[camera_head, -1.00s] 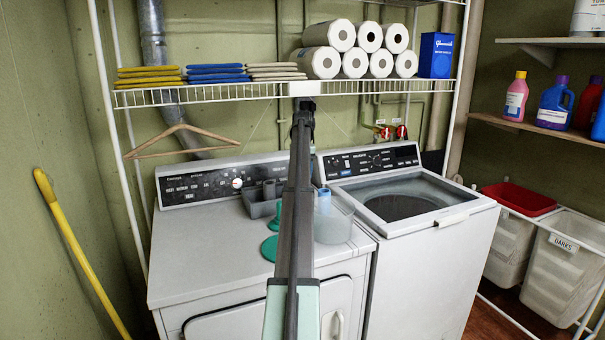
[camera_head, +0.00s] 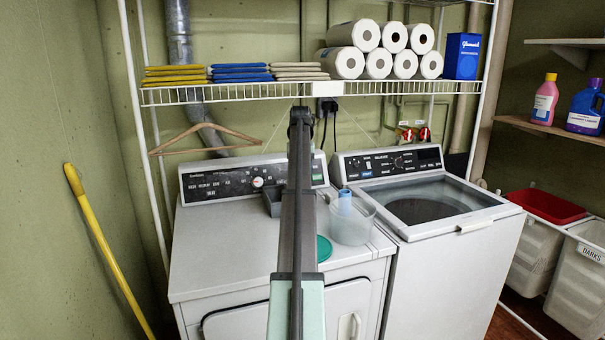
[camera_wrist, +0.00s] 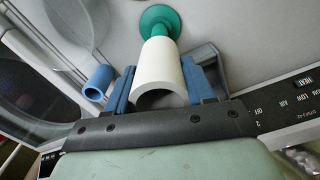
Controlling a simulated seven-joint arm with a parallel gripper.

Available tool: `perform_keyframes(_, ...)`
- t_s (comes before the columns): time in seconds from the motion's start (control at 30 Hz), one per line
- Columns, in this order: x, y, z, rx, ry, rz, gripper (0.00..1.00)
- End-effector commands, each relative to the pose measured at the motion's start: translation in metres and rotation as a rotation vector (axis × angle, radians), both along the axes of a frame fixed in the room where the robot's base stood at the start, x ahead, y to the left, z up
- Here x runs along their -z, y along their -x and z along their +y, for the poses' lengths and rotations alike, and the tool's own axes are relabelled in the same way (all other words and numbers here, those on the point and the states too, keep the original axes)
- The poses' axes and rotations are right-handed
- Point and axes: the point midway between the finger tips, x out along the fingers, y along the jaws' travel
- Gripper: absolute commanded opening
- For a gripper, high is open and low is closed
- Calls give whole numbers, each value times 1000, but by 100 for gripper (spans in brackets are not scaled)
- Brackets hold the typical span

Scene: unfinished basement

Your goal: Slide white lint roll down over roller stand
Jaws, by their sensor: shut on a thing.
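My gripper (camera_wrist: 160,80) has blue fingers on both sides of the white lint roll (camera_wrist: 159,72) and is shut on it. The roll's near open end faces the wrist camera. The green roller stand (camera_wrist: 160,17) shows just beyond the roll's far end, with its round base and a short length of neck visible. I cannot tell how far the stand reaches inside the roll. In the head view part of the green base (camera_head: 323,249) shows beside my arm on the dryer top; my arm hides the gripper, the roll and the rest of the stand.
A clear container (camera_head: 352,228) with a blue tube (camera_head: 344,201) stands close to the right of my arm. A grey tray (camera_head: 272,203) sits behind, near the dryer panel. The dryer's left top (camera_head: 225,250) is clear. A wire shelf (camera_head: 230,95) hangs above.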

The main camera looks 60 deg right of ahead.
Motion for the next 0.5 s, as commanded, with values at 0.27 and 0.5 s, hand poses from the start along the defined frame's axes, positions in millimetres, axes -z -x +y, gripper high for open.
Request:
perform_keyframes(0.27, 6, 0, 0, 0, 0, 0, 23)
perform_keyframes(0.5, 15, 0, 0, 0, 0, 0, 23)
